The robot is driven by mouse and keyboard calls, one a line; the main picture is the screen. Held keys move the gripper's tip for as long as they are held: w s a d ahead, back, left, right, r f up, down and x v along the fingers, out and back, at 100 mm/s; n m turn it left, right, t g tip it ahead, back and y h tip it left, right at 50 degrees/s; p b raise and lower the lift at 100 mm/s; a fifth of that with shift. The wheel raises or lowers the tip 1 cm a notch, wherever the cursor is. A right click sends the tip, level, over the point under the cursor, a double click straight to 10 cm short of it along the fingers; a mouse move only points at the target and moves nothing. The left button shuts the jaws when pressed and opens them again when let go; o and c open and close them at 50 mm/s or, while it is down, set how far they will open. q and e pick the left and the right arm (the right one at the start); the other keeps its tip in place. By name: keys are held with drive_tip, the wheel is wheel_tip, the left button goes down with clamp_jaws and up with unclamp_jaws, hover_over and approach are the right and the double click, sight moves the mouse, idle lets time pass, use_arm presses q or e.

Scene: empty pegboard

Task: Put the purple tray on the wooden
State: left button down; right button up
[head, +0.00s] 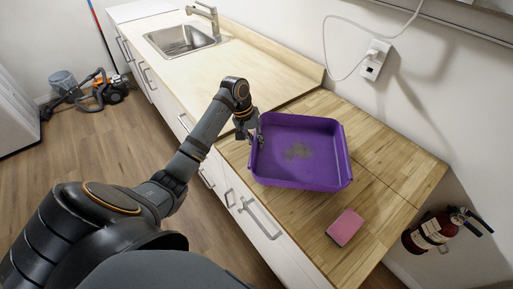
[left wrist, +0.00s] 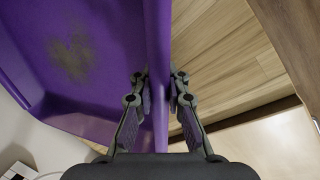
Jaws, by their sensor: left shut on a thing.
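The purple tray (head: 290,150) is a shallow rectangular tray with a dark smudge on its inner floor. In the head view it is over the wooden counter section (head: 388,178); I cannot tell whether it rests on the wood or is just above it. My left gripper (head: 257,136) is at the tray's left rim. In the left wrist view, the fingers of my left gripper (left wrist: 158,88) are on both sides of the purple tray wall (left wrist: 158,40), shut on it. My right gripper is not in view.
A pink sponge-like block (head: 345,227) lies on the wood in front of the tray. A paler counter (head: 207,75) with a sink (head: 180,40) extends to the back left. A fire extinguisher (head: 432,232) hangs at the right. A cable runs to a wall socket (head: 374,60).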

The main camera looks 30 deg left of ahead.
use_arm(q)
wheel_tip(320, 180, down, 3)
drive_tip(key=shift+a+r+p, duration=0.1)
drive_tip(key=shift+r+p, duration=0.05)
drive_tip(key=shift+p, duration=0.35)
drive_tip(key=shift+f, duration=0.25)
drive_tip(key=c, duration=1.3)
unclamp_jaws()
drive_tip(key=shift+c, duration=0.2)
drive_tip(key=b+v, duration=0.1)
drive_tip(key=v, duration=1.1)
drive_tip(key=shift+b, duration=0.4)
